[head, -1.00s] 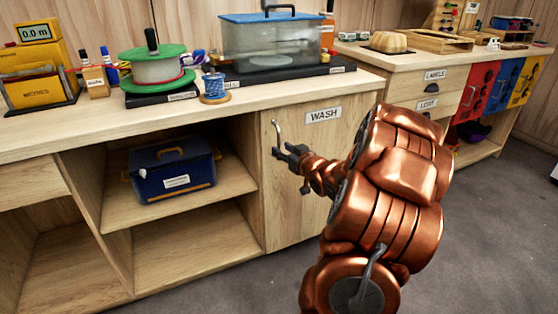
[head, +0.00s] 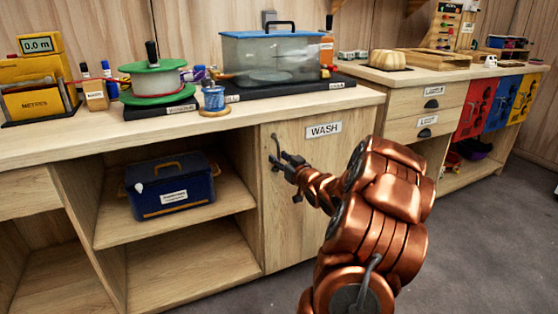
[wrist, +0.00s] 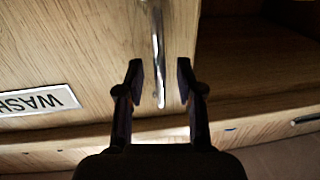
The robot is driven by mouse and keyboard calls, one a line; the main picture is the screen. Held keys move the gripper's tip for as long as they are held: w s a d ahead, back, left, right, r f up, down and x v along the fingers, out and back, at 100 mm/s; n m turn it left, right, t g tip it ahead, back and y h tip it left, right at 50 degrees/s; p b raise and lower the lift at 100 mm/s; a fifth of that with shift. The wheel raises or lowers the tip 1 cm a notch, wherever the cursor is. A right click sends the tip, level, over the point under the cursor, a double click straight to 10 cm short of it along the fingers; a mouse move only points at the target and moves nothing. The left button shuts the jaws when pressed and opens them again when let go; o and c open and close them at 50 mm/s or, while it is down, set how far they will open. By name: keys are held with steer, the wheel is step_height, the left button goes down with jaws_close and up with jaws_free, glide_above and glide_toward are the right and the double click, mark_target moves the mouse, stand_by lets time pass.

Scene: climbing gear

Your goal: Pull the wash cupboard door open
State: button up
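The wash cupboard door (head: 322,160) is a pale wooden panel with a "WASH" label (head: 323,130); it looks closed. Its vertical metal bar handle (head: 275,146) is near the door's left edge. My gripper (head: 282,165) is at the handle, reaching in from the right. In the wrist view the handle (wrist: 157,50) runs between the two dark fingers of my gripper (wrist: 160,82). The fingers stand apart with a gap on both sides of the bar, so it is open around the handle. The label also shows in the wrist view (wrist: 38,101).
Left of the door is an open shelf (head: 120,228) with a blue box (head: 170,186). The counter (head: 60,140) above holds a clear tub with a blue lid (head: 272,55), a spool (head: 153,80) and other gear. Grey floor (head: 470,230) is free to the right.

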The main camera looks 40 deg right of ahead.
steer(key=shift+w+d, duration=0.1)
steer(key=shift+w, duration=0.3)
jaws_close()
stand_by(0.5)
